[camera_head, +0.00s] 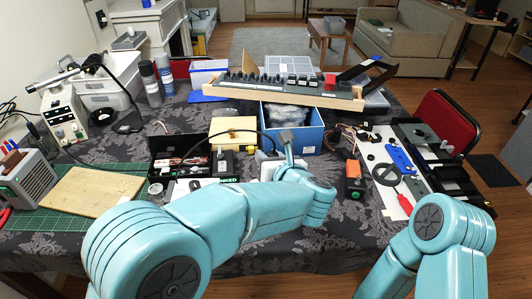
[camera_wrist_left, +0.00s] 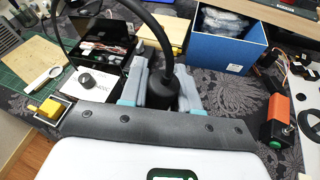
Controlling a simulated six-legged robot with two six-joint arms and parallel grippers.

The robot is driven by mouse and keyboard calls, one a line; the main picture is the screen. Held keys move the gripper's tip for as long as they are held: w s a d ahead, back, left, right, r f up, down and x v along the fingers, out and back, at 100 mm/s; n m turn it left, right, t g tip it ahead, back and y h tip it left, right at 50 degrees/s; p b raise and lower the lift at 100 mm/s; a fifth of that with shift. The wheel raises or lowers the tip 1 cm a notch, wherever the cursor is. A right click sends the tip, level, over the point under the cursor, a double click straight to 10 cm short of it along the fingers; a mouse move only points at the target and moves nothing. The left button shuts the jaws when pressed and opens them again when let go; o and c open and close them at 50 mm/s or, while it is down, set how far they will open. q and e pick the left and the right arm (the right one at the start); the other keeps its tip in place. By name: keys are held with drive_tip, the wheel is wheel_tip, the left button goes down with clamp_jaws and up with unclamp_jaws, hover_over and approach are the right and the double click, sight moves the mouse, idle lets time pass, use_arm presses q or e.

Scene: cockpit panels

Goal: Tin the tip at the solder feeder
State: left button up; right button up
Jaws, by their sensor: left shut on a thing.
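My left gripper (camera_wrist_left: 158,88) is shut on a black soldering iron handle (camera_wrist_left: 154,90), with a black cable rising from its end. In the head view the left gripper (camera_head: 286,142) is over the middle of the table, partly hidden by my own wrist. The iron's tip is hidden in both views. A black box with an orange block and a green button (camera_head: 353,183) stands to the right of the left gripper and also shows in the wrist view (camera_wrist_left: 278,122). It may be the solder feeder; I cannot tell for sure. My right gripper is out of view.
A blue box (camera_head: 306,137) with grey contents stands behind the gripper. A yellow box (camera_head: 233,129) and a black tray (camera_head: 172,152) lie left of it. A long panel (camera_head: 290,88) lies at the back. A white board with parts (camera_head: 385,175) is at right. The cable arcs across the left side.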

use_arm(q)
wheel_tip(320, 180, down, 6)
drive_tip(key=b, duration=0.2)
idle(0.3)
drive_tip(key=shift+w+f, duration=0.1)
drive_tip(key=shift+d+b, duration=0.1)
drive_tip(key=shift+b, duration=0.4)
